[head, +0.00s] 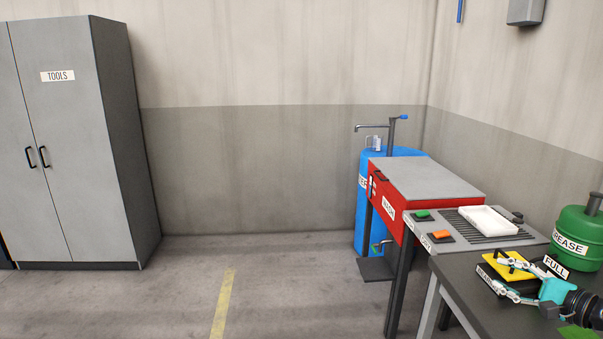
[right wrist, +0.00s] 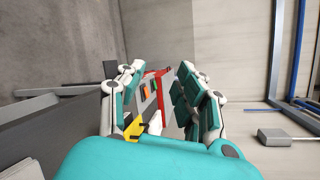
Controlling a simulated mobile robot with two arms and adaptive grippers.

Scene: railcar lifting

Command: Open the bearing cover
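My right gripper (head: 500,273) is over the dark table at the lower right of the head view, pointing left. In the right wrist view its fingers (right wrist: 161,80) are spread apart with nothing held between them. A yellow plate with a dark handle (head: 508,265) is close by the fingers in the head view; part of the yellow plate (right wrist: 134,131) shows behind the left-hand finger in the wrist view. I cannot tell whether they touch. My left gripper is not in view.
The dark table (head: 465,278) carries a green grease can (head: 577,238) and a "FULL" sign (head: 556,266). Beyond stand a red wash station (head: 392,207), a white tray (head: 488,221) and a blue tank (head: 369,235). A grey tool cabinet (head: 75,140) is left. The floor between is clear.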

